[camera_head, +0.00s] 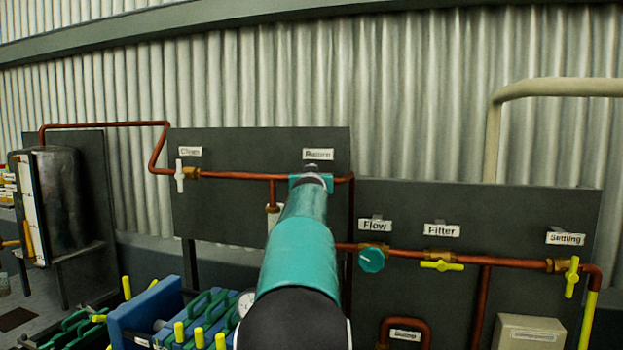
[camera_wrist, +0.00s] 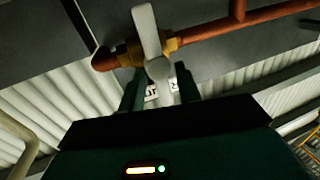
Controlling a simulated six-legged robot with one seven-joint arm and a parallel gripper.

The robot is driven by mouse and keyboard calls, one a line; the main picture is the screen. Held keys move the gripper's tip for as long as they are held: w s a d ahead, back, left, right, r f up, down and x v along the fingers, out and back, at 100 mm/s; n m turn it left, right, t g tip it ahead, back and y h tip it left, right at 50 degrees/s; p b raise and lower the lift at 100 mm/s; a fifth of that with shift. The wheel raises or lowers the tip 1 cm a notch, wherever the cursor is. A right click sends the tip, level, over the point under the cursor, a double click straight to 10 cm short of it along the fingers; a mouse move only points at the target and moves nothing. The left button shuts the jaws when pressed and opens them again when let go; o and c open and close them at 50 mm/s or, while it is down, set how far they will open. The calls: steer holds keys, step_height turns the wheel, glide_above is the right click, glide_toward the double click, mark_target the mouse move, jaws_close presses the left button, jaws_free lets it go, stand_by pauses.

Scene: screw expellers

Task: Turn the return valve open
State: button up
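The return valve shows in the wrist view as a pale grey lever handle (camera_wrist: 148,32) on a brass body (camera_wrist: 128,53) on a copper pipe. My gripper (camera_wrist: 158,85) has its two dark fingers apart, one on each side of the lower part of the handle, with a gap visible between fingers and handle. Whether either finger touches it I cannot tell. In the head view, my gripper (camera_head: 311,183) is at the panel just under the "Return" label (camera_head: 318,154), and my arm hides the valve there.
Left on the same panel is the white "Clean" valve handle (camera_head: 180,176). To the right are the teal Flow knob (camera_head: 371,260), the yellow Filter handle (camera_head: 441,265) and the yellow Settling handle (camera_head: 572,277). Copper pipes (camera_head: 240,176) run along the panels. A blue block (camera_head: 147,308) stands below left.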

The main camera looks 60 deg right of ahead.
steer(key=shift+w+d+f, duration=0.15)
steer(key=shift+w+d, duration=0.15)
steer(key=shift+d, duration=0.15)
steer(key=shift+s+a, duration=0.15)
steer(key=shift+a, duration=0.05)
steer(key=shift+d, duration=0.15)
steer(key=c, duration=0.3)
jaws_close()
